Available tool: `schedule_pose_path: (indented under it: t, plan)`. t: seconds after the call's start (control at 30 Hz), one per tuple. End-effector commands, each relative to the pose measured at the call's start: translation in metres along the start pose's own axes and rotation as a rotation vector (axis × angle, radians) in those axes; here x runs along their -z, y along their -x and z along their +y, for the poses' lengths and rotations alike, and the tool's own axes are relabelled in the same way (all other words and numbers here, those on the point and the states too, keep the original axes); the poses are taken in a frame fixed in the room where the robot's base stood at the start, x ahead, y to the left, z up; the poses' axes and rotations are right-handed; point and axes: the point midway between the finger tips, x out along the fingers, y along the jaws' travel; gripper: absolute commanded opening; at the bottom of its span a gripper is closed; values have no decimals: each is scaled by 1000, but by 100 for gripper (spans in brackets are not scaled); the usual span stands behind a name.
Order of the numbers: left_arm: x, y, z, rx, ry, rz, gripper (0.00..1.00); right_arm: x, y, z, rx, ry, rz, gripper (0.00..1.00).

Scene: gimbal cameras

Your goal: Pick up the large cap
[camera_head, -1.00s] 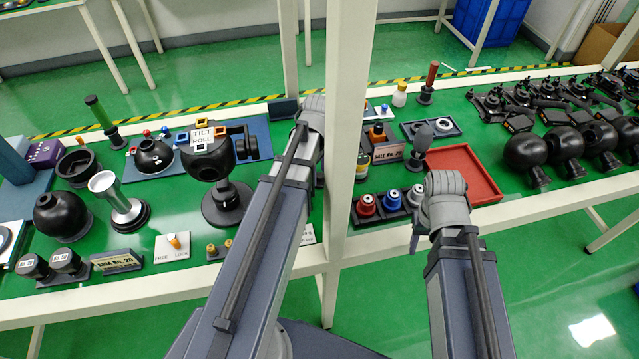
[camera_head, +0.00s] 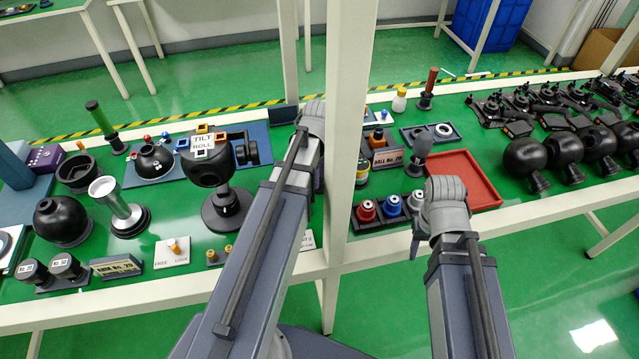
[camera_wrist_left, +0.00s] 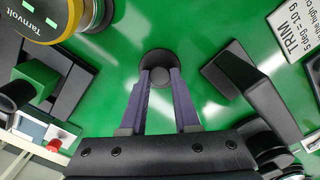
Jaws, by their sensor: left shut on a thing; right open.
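I cannot tell whether the cap still touches the green surface.
A white post (camera_head: 345,130) stands close beside my left arm. A black ball head with a TILT ROLL sign (camera_head: 205,145) is to its left. A red tray (camera_head: 475,185) lies behind my right wrist. In the left wrist view, a yellow-rimmed Tarnvolt disc (camera_wrist_left: 35,18) and a black block (camera_wrist_left: 228,72) flank the gripper.

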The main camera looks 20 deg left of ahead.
Motion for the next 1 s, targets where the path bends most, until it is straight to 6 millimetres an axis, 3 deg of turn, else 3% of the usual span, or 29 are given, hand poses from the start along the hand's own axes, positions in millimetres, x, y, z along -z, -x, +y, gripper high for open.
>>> schedule_pose_path:
  t: [0.27,0.47,1.0]
  plan:
    - [0,2,0,0,0,0,0,0,2,0,0,0,0,50]
    - [0,14,0,0,0,0,0,-1,14,1,0,0,0,50]
    - [0,92,0,0,0,0,0,-5,91,9,0,0,0,50]
